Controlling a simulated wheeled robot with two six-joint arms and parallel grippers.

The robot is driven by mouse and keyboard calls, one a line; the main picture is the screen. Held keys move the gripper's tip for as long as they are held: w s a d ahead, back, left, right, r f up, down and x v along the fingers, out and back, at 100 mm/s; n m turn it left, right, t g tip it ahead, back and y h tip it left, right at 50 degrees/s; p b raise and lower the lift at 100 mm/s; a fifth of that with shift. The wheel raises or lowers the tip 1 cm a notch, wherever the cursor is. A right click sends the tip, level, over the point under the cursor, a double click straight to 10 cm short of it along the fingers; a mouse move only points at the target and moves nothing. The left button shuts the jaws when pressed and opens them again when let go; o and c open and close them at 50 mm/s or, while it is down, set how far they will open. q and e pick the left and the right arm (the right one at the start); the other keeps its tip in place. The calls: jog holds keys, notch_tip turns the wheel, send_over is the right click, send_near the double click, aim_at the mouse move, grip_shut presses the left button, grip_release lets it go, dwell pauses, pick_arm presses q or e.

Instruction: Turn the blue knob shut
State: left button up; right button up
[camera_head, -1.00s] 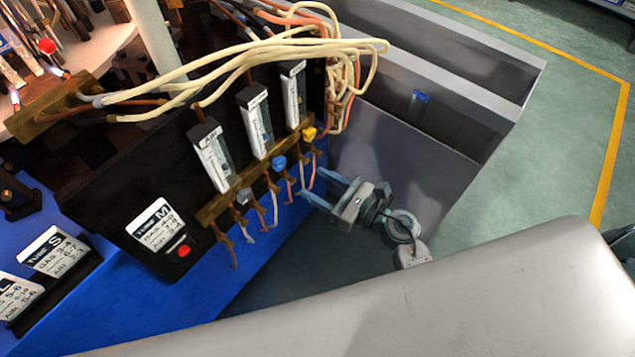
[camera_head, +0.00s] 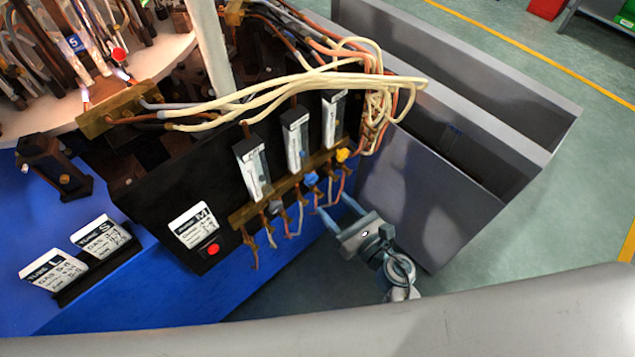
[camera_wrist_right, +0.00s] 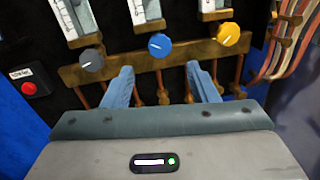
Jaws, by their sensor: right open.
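The blue knob (camera_head: 311,178) sits on the brass manifold under the middle flow tube, between a grey knob (camera_head: 276,207) and a yellow knob (camera_head: 342,155). In the right wrist view the blue knob (camera_wrist_right: 160,45) is just beyond and above the fingertips, roughly between them, with a small white mark on its face. My right gripper (camera_head: 334,204) is open and empty, its two fingers pointing at the manifold. In the right wrist view the open fingers (camera_wrist_right: 162,78) frame the space below the knob, apart from it. My left gripper is not in view.
Several copper tubes (camera_wrist_right: 160,88) hang below the brass manifold (camera_wrist_right: 120,68) near my fingers. A red button (camera_head: 213,249) is on the black panel at left. Pale hoses (camera_head: 290,90) loop above. A grey bin (camera_head: 420,200) stands right of the gripper.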

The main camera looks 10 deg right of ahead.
aim_at(313, 182)
jog(key=p+x, duration=0.1)
jog(key=x, duration=0.5)
jog(key=shift+w, duration=0.2)
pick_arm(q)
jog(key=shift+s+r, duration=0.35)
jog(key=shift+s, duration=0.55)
pick_arm(e)
jog(key=shift+w+a, duration=0.45)
jog(key=shift+w, duration=0.15)
jog(key=c, duration=1)
jog(key=shift+o, duration=0.2)
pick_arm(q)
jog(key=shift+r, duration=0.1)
